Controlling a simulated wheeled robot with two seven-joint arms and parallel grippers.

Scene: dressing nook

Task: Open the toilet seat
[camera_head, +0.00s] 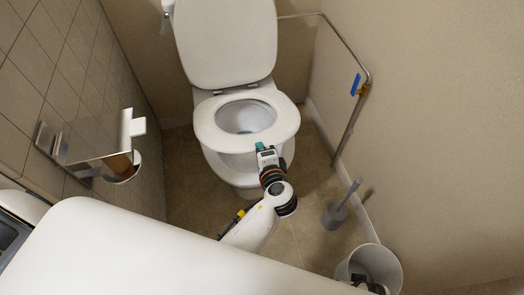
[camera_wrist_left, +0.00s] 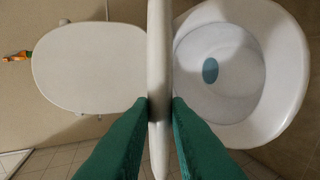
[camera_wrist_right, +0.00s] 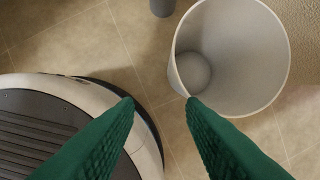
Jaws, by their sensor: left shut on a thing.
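The toilet lid (camera_head: 228,40) stands up at the back in the head view. The white seat ring (camera_head: 286,124) is over the bowl (camera_head: 222,160), and its front looks raised off the rim. My left gripper (camera_head: 261,148) is at the seat's front edge. In the left wrist view its green fingers are shut on the seat (camera_wrist_left: 159,60), seen edge-on, with the lid (camera_wrist_left: 88,68) to the left and the open bowl (camera_wrist_left: 285,70) to the right. My right gripper (camera_wrist_right: 160,102) is open and empty above the floor beside the waste bin.
A grey waste bin (camera_head: 392,262) and a toilet brush (camera_head: 338,212) stand on the floor at the right. A grab rail (camera_head: 350,130) runs along the right wall. A metal paper holder (camera_head: 98,138) sticks out from the tiled left wall.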

